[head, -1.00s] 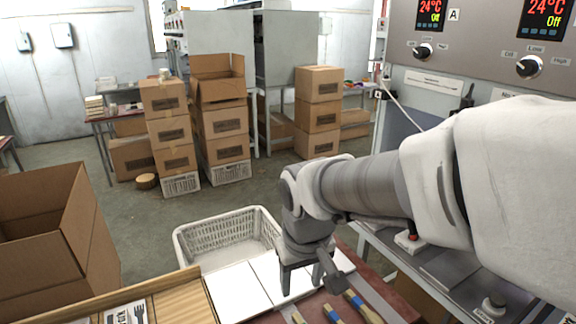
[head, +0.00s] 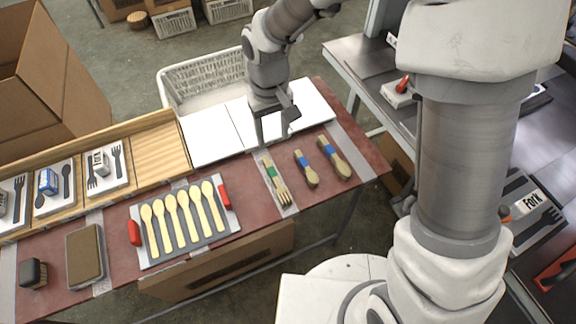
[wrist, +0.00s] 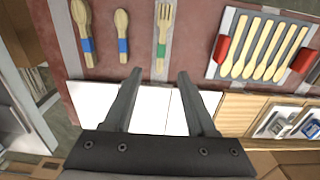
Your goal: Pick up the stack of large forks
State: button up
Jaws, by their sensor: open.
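The stack of large forks (head: 278,182) lies on a light grey strip on the red table, bound with a green band. In the head view its tines point toward my base. In the wrist view the stack (wrist: 163,38) lies just ahead of the fingertips, lined up with the gap between them. My gripper (head: 275,128) is open and empty, above the table close to the handle end of the forks. It also shows in the wrist view (wrist: 160,72), with its fingers apart over the white boards' edge. It does not touch the forks.
Two blue-banded spoon stacks (head: 306,168) (head: 335,158) lie right of the forks. A grey tray of wooden spoons (head: 147,250) with red handles lies left. White boards (head: 208,140), a wooden divided tray (head: 160,150) and a white basket (head: 205,75) are behind.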

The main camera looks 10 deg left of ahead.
jog(key=b, duration=0.2)
send_over(275, 177)
jog(key=f, duration=1.2)
jog(key=shift+w+f, duration=0.1)
jog(key=shift+w, duration=0.1)
jog(key=shift+s+f, duration=0.15)
jog(key=shift+f, duration=2.45)
grip_shut()
